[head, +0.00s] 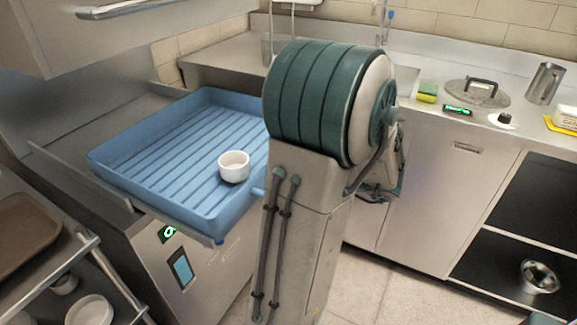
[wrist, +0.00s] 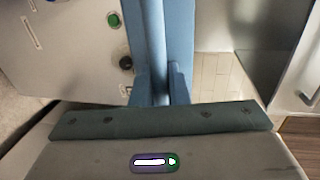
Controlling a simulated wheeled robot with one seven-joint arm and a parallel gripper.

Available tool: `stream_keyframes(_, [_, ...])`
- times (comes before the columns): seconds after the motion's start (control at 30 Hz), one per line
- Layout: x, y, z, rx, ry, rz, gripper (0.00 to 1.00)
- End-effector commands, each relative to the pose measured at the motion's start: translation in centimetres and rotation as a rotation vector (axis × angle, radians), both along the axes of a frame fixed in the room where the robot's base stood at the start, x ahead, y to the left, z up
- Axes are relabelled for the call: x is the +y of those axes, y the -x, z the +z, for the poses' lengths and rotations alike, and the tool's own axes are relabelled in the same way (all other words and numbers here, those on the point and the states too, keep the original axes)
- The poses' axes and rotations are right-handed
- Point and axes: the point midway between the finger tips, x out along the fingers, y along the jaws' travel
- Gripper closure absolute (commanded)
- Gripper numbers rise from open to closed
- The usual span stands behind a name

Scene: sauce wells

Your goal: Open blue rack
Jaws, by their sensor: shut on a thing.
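The blue rack (head: 150,165) is a shallow, ribbed tray with raised walls. It sits on the steel machine at the left, below a raised steel hood. A small white bowl (head: 233,167) stands in it near the right side. My arm stands in front of the rack's right end and hides it, and my gripper is hidden in the head view. In the wrist view my gripper (wrist: 160,84) is shut on a blue bar of the rack (wrist: 172,40), with a finger on each side. The bar runs up the picture.
A cart (head: 40,240) with a brown tray and white dishes stands at the lower left. A steel counter (head: 432,120) behind my arm holds a sponge (head: 427,92), a lid (head: 475,92) and a steel cup (head: 545,84). Floor (head: 362,290) shows clear to the right of my arm.

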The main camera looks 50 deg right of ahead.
Motion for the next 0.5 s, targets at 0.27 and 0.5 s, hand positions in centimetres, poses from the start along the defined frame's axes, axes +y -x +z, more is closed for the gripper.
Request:
stream_keyframes(0.27, [-0.05, -0.02, 0.02, 0.0, 0.001, -0.001, 0.69])
stream_keyframes(0.5, [-0.02, -0.04, 0.02, 0.0, 0.001, 0.0, 0.67])
